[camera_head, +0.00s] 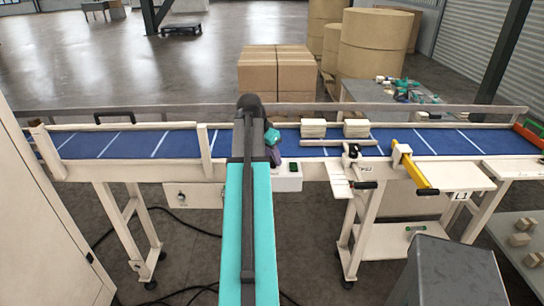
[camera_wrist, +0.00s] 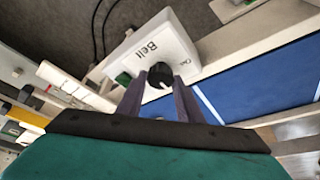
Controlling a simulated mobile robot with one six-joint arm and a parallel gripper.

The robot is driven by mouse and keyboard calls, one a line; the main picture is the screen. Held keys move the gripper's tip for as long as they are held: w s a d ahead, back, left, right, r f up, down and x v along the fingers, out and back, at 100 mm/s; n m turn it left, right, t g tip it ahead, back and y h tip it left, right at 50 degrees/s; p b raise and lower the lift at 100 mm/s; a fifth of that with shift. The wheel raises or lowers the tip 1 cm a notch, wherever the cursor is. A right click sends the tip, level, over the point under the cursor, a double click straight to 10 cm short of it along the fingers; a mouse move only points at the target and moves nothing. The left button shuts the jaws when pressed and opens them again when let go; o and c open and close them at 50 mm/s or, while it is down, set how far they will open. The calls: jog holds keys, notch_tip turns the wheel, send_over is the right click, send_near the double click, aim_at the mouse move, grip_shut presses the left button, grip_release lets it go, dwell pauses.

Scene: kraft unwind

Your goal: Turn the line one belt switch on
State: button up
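The belt switch is a black round knob (camera_wrist: 160,76) on a white control box (camera_wrist: 150,48) marked "Belt", with a small "On" word right of the knob. A pale mark on the knob points toward the lower part of the wrist picture, not at the word. My gripper (camera_wrist: 160,88) has its two dark fingers apart, one at each side of the knob; whether they touch it I cannot tell.
A green button (camera_wrist: 123,79) sits on the same box, left of the knob. The blue conveyor belt (camera_head: 180,145) runs behind, carrying stacks of pale blocks (camera_head: 314,128). A yellow-handled lever (camera_head: 411,170) stands to the right. Another small box (camera_head: 182,195) is on the left front.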

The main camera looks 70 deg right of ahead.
jog(key=shift+w, duration=0.1)
jog(key=shift+c, duration=1.3)
